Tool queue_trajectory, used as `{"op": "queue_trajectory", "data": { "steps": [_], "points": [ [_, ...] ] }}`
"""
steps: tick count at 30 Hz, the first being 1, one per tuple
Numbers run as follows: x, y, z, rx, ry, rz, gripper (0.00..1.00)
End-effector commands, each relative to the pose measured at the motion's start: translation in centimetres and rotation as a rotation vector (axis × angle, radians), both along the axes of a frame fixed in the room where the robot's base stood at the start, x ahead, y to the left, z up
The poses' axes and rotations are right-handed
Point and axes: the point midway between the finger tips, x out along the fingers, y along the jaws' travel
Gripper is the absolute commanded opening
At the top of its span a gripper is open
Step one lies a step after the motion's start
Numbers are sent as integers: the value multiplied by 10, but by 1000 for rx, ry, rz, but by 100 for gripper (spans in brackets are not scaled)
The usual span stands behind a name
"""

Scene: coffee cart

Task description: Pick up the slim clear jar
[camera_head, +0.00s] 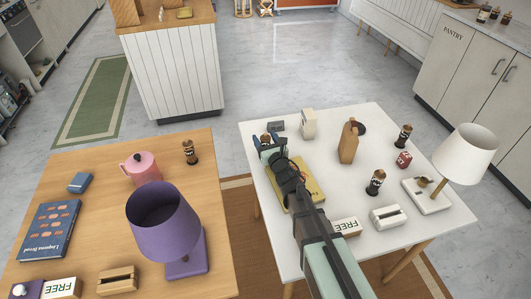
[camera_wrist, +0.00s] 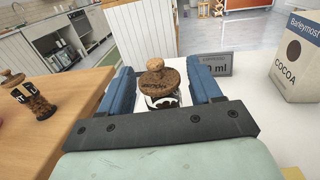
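A clear jar with a round cork lid and a dark label (camera_wrist: 161,88) stands on the white table between my gripper's blue fingers in the wrist view. My gripper (camera_wrist: 161,84) is open, with one finger on each side of the jar and small gaps beside the lid. The jar's lower part is hidden behind the gripper's dark bar. In the head view my gripper (camera_head: 266,142) is over the white table's far left corner, and the jar is mostly hidden there.
A grey "ml" sign (camera_wrist: 211,64) and a cocoa box (camera_wrist: 296,58) stand right of the jar. Other jars stand on the white table (camera_head: 376,182) and wooden table (camera_head: 190,151). A yellow board (camera_head: 312,196) lies under my arm. A white lamp (camera_head: 466,152) stands right.

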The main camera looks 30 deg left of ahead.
Motion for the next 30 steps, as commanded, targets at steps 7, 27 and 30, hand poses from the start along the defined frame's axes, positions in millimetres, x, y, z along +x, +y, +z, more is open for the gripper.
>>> {"op": "queue_trajectory", "data": {
  "steps": [7, 27, 30],
  "points": [
    [0, 0, 0, 0, 0, 0, 40],
    [0, 0, -1, -2, 0, -1, 0],
    [0, 0, 2, -2, 0, -1, 0]
  ]
}}
